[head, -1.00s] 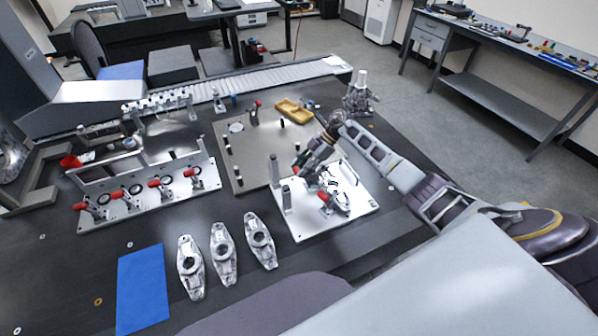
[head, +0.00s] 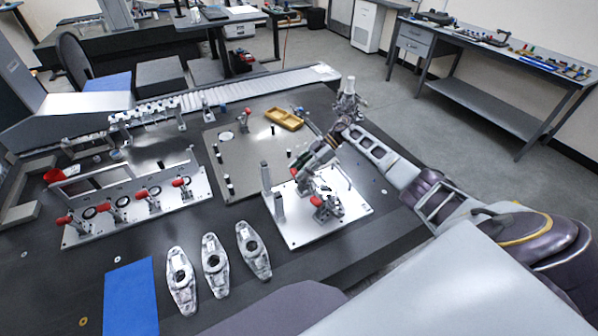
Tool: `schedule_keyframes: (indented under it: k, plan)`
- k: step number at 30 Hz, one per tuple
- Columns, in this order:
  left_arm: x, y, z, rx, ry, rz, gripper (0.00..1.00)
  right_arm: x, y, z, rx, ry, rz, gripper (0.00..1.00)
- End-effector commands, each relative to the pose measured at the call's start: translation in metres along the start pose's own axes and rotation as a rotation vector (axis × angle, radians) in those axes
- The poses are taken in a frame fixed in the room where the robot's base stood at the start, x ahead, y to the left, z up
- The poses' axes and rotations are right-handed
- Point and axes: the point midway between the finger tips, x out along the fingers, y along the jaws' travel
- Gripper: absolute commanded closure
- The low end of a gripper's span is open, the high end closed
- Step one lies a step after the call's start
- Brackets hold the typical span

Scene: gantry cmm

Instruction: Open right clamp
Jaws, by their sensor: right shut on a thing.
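The white fixture plate (head: 345,217) holds metal posts and toggle clamps with red handles. One red-handled clamp (head: 317,201) stands near the plate's middle. A second red handle (head: 294,171) shows at the plate's back left, against my right gripper's fingers. My right gripper (head: 303,176) reaches down over the plate from the back right and is shut on a red clamp handle; its fingers partly hide the contact. Whether that clamp's arm is up or down is too small to tell. My left gripper is not in view.
Several metal castings (head: 213,265) and a blue mat (head: 130,298) lie at the front left. A long fixture (head: 135,210) with several red-handled clamps stands at left. A grey plate (head: 250,160) with posts and a yellow tray (head: 284,118) lies behind. Bare tabletop shows in front of the white plate.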

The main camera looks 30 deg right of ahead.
Motion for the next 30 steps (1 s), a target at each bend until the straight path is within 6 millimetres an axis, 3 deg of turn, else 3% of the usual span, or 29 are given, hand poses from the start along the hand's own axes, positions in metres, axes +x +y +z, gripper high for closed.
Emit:
schedule_keyframes:
  k: [9, 10, 15, 30]
  plan:
    - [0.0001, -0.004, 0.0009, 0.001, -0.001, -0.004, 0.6, -0.0031, -0.0007, 0.0063, 0.005, -0.013, 0.004, 1.0]
    - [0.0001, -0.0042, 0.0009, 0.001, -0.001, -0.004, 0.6, -0.003, -0.0008, 0.0064, 0.006, -0.014, 0.004, 0.6]
    - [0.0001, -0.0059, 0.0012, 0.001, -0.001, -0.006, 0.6, -0.002, -0.0007, 0.0048, 0.004, -0.01, 0.002, 0.41]
    - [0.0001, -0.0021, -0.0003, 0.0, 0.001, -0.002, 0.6, -0.0078, -0.0005, 0.0027, 0.003, -0.006, 0.001, 0.41]
